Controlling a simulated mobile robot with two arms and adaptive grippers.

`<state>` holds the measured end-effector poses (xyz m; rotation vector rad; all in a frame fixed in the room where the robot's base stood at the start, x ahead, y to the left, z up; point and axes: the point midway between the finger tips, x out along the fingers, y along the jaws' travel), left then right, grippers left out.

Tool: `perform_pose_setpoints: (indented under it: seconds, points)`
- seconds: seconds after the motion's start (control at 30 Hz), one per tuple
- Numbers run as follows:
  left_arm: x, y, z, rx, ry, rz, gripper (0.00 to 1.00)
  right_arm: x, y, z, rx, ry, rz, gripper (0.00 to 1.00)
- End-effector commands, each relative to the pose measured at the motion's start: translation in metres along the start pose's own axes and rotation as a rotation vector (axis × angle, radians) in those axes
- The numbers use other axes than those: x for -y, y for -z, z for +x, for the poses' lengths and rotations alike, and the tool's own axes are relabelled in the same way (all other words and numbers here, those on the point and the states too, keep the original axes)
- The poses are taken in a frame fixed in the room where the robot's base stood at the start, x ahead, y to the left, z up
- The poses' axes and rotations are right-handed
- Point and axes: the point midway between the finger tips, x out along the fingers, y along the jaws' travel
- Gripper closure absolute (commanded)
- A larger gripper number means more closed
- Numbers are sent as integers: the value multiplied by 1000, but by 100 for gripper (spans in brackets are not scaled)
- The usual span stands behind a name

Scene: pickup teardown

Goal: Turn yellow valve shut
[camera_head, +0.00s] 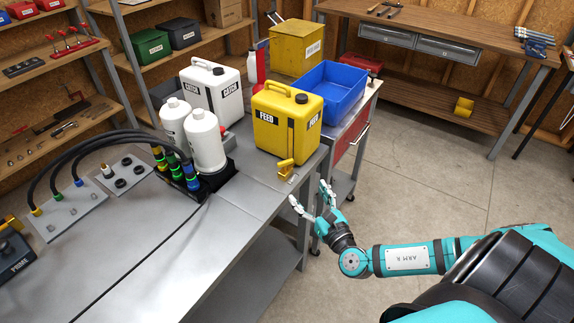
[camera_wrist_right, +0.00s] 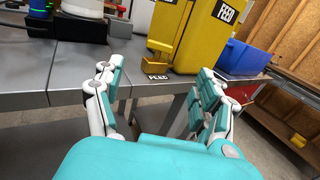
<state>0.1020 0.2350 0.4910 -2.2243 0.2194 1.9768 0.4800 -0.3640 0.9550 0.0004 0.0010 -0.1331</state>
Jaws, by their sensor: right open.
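The yellow valve (camera_head: 285,167) is a small yellow handle at the table's edge, just in front of the yellow FEED jug (camera_head: 287,118). My right gripper (camera_head: 309,195) is open and empty, off the table's edge and a little to the near right of the valve. In the right wrist view its spread fingers (camera_wrist_right: 156,84) stand on either side of the valve's line, apart from it. My left gripper is not in view.
A blue bin (camera_head: 331,92) stands right of the jug, and a white CATCH jug (camera_head: 212,92) behind left. White bottles (camera_head: 206,140) and black hoses (camera_head: 98,141) are further left. A PRIME box (camera_head: 14,254) sits at far left. The floor beside the table is clear.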

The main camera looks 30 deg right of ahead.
Motion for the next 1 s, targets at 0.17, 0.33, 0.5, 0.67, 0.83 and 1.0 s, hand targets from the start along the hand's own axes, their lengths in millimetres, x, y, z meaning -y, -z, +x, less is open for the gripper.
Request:
perform_pose_setpoints:
  seconds: [0.17,0.33,0.5,0.67,0.83,1.0]
  points:
    - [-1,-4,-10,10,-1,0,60,0,-4,42,4,2,2,27]
    - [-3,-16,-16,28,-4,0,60,-1,-3,78,4,2,2,27]
    - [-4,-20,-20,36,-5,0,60,0,-2,107,3,3,1,27]
    - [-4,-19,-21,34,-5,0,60,0,-1,122,2,2,-1,27]
    - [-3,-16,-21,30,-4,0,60,0,0,126,0,0,1,27]
    - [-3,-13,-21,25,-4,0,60,0,0,126,0,1,1,27]
